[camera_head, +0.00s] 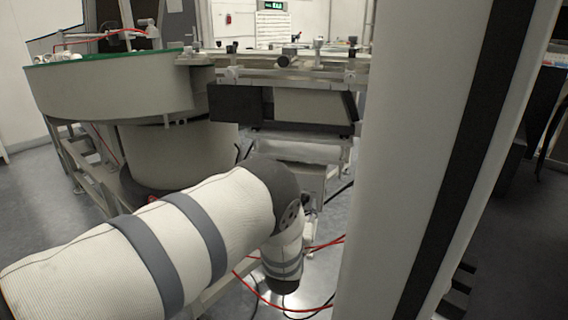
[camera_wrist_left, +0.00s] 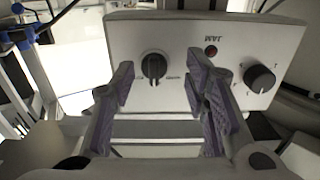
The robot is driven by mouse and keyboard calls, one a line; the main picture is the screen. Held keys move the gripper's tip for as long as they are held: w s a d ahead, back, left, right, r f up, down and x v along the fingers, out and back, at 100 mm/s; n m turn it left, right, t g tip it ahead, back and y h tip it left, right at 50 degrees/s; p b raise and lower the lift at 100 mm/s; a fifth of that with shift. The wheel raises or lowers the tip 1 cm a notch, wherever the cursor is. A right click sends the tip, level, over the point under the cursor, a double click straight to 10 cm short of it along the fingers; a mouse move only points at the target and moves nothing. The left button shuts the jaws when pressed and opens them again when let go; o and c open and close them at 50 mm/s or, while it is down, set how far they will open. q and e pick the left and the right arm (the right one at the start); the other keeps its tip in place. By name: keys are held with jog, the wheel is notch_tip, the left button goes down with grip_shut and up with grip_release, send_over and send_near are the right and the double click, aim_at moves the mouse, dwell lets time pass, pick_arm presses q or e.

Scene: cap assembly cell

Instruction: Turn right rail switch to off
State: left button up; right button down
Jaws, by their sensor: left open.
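A light grey control box (camera_wrist_left: 190,35) fills the upper part of the left wrist view, with its JAM lettering upside down there. On its face is a black rotary switch (camera_wrist_left: 154,66), its grip bar roughly upright in the picture. My left gripper (camera_wrist_left: 159,75) is open, its purple-padded fingers on either side of the switch. I cannot tell whether the fingers touch the panel or switch. In the head view my left arm reaches in from the left, and its gripper cannot be made out. My right gripper is in neither view.
A red JAM lamp (camera_wrist_left: 211,50) and a black round knob (camera_wrist_left: 259,78) sit right of the switch on the box. The head view shows a large round feeder bowl (camera_head: 120,90), a rail assembly (camera_head: 290,75) and red cables (camera_head: 270,300) near the floor.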

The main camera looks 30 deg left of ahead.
pick_arm(q)
jog(key=shift+f, duration=0.1)
jog(key=v, duration=1.2)
jog(key=shift+s+r, duration=0.25)
